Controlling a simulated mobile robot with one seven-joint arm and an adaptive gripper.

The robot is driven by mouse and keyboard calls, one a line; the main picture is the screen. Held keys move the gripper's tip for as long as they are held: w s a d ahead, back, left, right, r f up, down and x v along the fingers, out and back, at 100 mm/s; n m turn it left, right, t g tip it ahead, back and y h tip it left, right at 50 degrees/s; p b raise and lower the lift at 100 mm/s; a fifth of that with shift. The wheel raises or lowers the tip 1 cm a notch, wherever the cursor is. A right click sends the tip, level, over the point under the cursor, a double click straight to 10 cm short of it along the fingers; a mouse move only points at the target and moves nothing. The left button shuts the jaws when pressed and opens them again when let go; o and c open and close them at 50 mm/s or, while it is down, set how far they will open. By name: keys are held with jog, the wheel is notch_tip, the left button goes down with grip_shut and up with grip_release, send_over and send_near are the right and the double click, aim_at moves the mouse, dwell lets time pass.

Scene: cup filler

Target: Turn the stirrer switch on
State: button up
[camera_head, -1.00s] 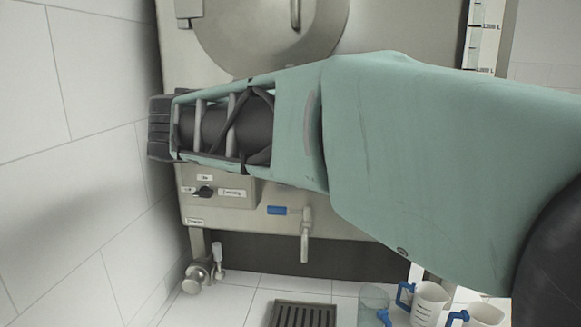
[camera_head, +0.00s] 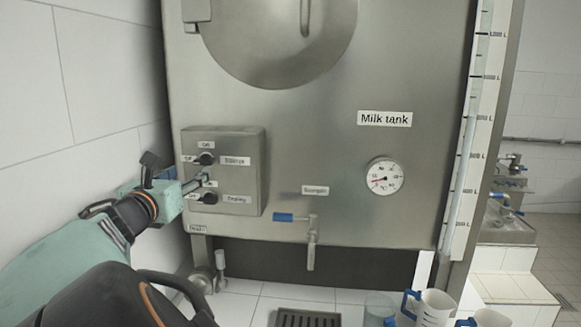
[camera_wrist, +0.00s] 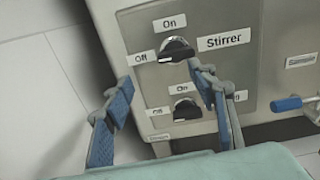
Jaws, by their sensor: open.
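The stirrer switch is a black round knob (camera_wrist: 177,50), the upper one on a grey control box (camera_head: 256,180) on the tank front. Its "On" label is above it and its "Off" label is to its left; the handle appears turned toward Off. It also shows in the head view (camera_head: 206,158). A second black knob (camera_wrist: 187,108) sits below it. My gripper (camera_wrist: 163,80) is open and empty, its blue-padded fingers apart just below the stirrer knob, not around it. In the head view my gripper (camera_head: 200,182) reaches the box from the left.
The milk tank (camera_head: 320,110) carries a gauge (camera_head: 384,177) and a blue-handled tap (camera_head: 290,217) right of the box. A tiled wall (camera_head: 95,90) stands close on the left. Several jugs (camera_head: 430,305) stand low at the right.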

aim_at(202, 162)
jog(key=shift+m+h, duration=0.3)
jog(key=shift+m, duration=0.1)
jog(key=w+d+r, duration=0.2)
jog(key=d, duration=0.1)
jog(key=shift+w, duration=0.4)
jog(key=shift+a, duration=0.35)
jog(key=shift+s, duration=0.15)
jog(key=shift+c, duration=0.3)
jog(key=shift+d+r, duration=0.1)
jog(key=shift+d, duration=0.15)
jog(key=shift+c, duration=1.2)
jog(key=shift+a, duration=0.1)
jog(key=c, duration=0.9)
jog(key=shift+o, duration=0.2)
